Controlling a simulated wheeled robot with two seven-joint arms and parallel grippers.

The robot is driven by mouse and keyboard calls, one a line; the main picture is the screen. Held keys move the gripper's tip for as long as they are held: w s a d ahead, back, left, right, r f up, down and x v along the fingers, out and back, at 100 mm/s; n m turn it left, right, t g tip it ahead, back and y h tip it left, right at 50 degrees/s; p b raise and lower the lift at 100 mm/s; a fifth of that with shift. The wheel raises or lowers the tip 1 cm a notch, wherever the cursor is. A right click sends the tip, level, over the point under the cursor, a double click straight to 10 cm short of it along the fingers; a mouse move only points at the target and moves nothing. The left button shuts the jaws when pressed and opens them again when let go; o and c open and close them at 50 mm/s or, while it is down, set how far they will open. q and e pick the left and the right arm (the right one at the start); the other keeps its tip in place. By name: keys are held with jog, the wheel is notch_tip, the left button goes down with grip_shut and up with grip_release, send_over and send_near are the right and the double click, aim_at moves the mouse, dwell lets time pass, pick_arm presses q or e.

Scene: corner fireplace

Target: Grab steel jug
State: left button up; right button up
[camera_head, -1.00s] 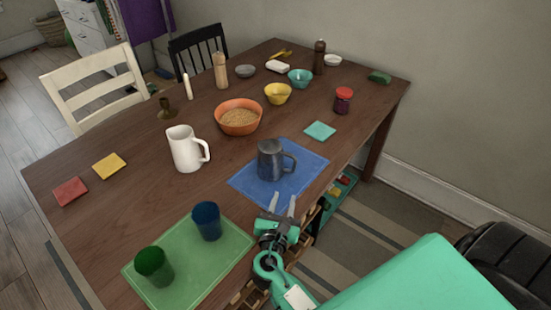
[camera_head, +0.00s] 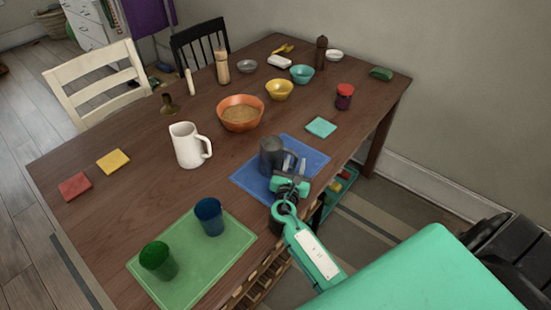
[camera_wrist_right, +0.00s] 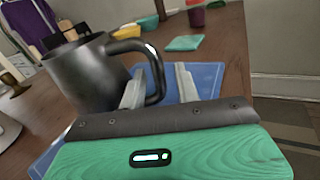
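The dark steel jug (camera_head: 271,156) stands upright on the blue placemat (camera_head: 252,183), its handle toward the right of the picture. In the right wrist view the jug (camera_wrist_right: 88,75) fills the left side, with its handle (camera_wrist_right: 155,70) reaching toward my fingers. My right gripper (camera_head: 294,164) is open at the handle. In the wrist view its two fingers (camera_wrist_right: 160,88) are apart, the left one overlapping the handle loop and the right one to the right of it. I cannot tell whether either finger touches the handle. My left gripper is not in view.
A white pitcher (camera_head: 187,146) and an orange bowl (camera_head: 241,126) stand left of and behind the jug. A blue cup (camera_head: 209,216) and a green cup (camera_head: 157,261) stand on the green placemat (camera_head: 200,270). A teal coaster (camera_head: 321,127) lies behind right.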

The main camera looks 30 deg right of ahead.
jog(key=shift+c, duration=0.4)
grip_shut()
jog(key=shift+r, duration=0.15)
